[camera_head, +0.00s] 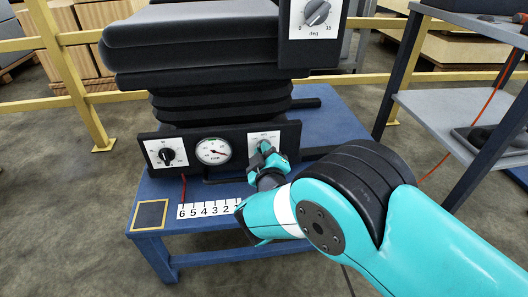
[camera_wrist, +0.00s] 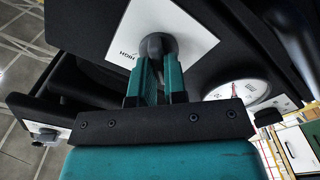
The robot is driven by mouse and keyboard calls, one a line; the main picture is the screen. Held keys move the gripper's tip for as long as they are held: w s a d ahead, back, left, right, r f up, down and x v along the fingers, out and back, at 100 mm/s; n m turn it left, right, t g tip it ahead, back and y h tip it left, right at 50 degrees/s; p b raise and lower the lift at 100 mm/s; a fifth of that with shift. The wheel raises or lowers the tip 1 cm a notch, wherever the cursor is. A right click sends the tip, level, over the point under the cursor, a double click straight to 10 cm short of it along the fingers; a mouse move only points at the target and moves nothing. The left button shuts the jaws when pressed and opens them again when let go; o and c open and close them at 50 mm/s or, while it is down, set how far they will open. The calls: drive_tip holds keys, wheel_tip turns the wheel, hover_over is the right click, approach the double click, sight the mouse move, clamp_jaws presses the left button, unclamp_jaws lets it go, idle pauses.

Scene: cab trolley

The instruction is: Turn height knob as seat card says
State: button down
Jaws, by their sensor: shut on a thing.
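A dark seat on bellows (camera_head: 195,50) stands on a blue bench. Its front panel has a left knob (camera_head: 167,154), a round gauge (camera_head: 213,151) and a right knob on a white plate (camera_head: 257,137). My gripper (camera_head: 265,150) is at the right knob and mostly covers it in the head view. In the wrist view, my gripper's teal fingers (camera_wrist: 156,72) are shut on this grey knob (camera_wrist: 157,44). The white plate (camera_wrist: 120,28) shows lettering like "HIGH". The pointer's setting is hidden. No readable seat card shows.
A knob marked "deg", 0 to 15 (camera_head: 317,13), sits upper right on the seat. A numbered strip (camera_head: 208,208) and a tan-framed dark square (camera_head: 150,214) lie on the bench front (camera_head: 185,238). A shelf rack (camera_head: 455,112) stands right; yellow rails (camera_head: 60,103) run behind.

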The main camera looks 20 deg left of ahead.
drive_tip(key=shift+d+r+m+b, duration=0.1)
drive_tip(key=shift+m+b, duration=1.25)
drive_tip(key=shift+m, duration=0.8)
drive_tip(key=shift+d+r+m+b, duration=0.1)
drive_tip(key=shift+m+b, duration=1.2)
drive_tip(key=shift+m, duration=0.85)
drive_tip(key=shift+w, duration=0.1)
drive_tip(key=c, duration=1.2)
unclamp_jaws()
drive_tip(key=shift+o, duration=0.2)
